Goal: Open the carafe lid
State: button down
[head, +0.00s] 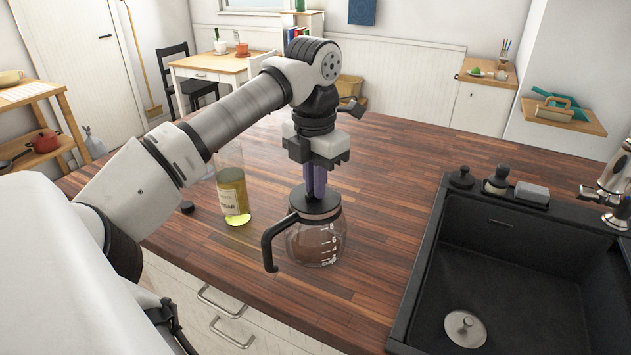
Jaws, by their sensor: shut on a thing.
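The glass carafe (318,243) stands upright on the wooden counter, with white level marks on its side and a black handle (270,246) toward the lower left. Its black lid (316,205) sits on top. My gripper (315,192) points straight down from above, its purple fingers at the middle of the lid. It looks shut on the part of the lid between the fingers, which hide that part. The lid appears level on the rim; I cannot tell whether there is a gap.
A bottle with a yellow liquid and label (233,195) stands left of the carafe, with a small black cap (187,207) beside it. A black sink (510,280) lies to the right. The counter (400,180) behind and right of the carafe is clear.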

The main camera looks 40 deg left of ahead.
aim_at(312, 192)
jog(key=t+b, duration=0.1)
jog(key=b, duration=0.1)
jog(key=s+t+b, duration=0.1)
jog(key=t+b, duration=0.1)
jog(key=shift+s+r+b, duration=0.1)
jog(key=shift+r+b, duration=0.05)
jog(key=shift+b, duration=0.25)
jog(key=s+t+b, duration=0.1)
jog(key=b, duration=0.2)
jog(key=t+b, duration=0.2)
jog(key=b, duration=0.1)
jog(key=shift+s+a+r+t, duration=0.1)
jog(key=shift+s+r+t, duration=0.2)
jog(key=shift+s+r, duration=0.1)
jog(key=t+b, duration=0.1)
jog(key=b, duration=0.1)
jog(key=s+t+b, duration=0.1)
jog(key=b, duration=0.1)
jog(key=s+t+b, duration=0.1)
jog(key=t+b, duration=0.1)
jog(key=shift+r+h+b, duration=0.25)
jog(key=shift+h+b, duration=0.05)
jog(key=t+b, duration=0.1)
jog(key=s+t+b, duration=0.1)
jog(key=b, duration=0.1)
jog(key=shift+s+r+t, duration=0.1)
jog(key=shift+r+t, duration=0.15)
jog(key=shift+t, duration=0.05)
jog(key=shift+r+b, duration=0.1)
jog(key=shift+b, duration=0.2)
